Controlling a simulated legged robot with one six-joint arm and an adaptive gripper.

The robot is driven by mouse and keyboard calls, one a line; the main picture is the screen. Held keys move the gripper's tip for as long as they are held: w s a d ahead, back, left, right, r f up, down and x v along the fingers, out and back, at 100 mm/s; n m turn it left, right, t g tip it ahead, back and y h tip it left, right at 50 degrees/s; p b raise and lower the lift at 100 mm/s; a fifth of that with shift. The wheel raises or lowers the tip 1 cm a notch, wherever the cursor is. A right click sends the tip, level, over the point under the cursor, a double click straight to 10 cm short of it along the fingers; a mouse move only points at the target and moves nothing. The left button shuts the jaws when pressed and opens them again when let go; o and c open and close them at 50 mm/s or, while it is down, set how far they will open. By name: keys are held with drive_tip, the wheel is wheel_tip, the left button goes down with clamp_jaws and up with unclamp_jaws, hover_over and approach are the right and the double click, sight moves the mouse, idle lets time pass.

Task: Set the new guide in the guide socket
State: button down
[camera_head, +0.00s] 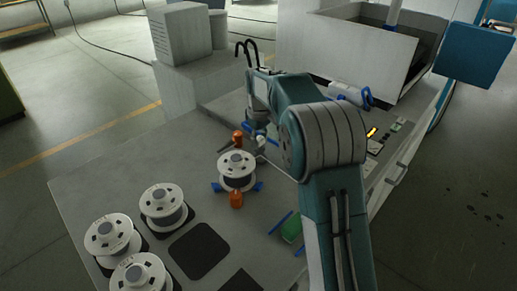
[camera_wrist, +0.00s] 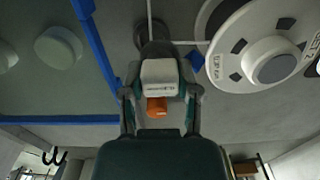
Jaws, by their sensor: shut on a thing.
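My gripper (camera_wrist: 160,75) is shut on a small pale block (camera_wrist: 160,72) with faint lettering and an orange round stub (camera_wrist: 157,106) on its palm side; I take this to be the new guide. In the head view my gripper (camera_head: 259,138) is low over the grey bench, just behind the mounted spool, and a bit of white shows at its fingers. In the wrist view a dark round fitting (camera_wrist: 153,28) with a thin pale line lies just beyond the fingertips. It may be the guide socket; I cannot tell whether the block touches it.
A white spool (camera_head: 237,165) with blue tabs stands beside my gripper; it also shows in the wrist view (camera_wrist: 230,75). Orange knobs (camera_head: 236,199) flank it. Several other spools (camera_head: 163,205) stand front left. A blue-edged green item (camera_head: 290,229) lies near my arm. A dark square pad (camera_head: 199,250) is bare.

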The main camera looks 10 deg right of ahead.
sight(260, 148)
drive_tip(key=shift+w+d+f, duration=0.3)
drive_tip(key=shift+w+f, duration=0.15)
drive_tip(key=shift+f, duration=0.1)
wheel_tip(260, 148, down, 3)
drive_tip(key=shift+w+f, duration=0.15)
drive_tip(key=shift+c, duration=1.7)
unclamp_jaws()
drive_tip(key=shift+a, duration=0.1)
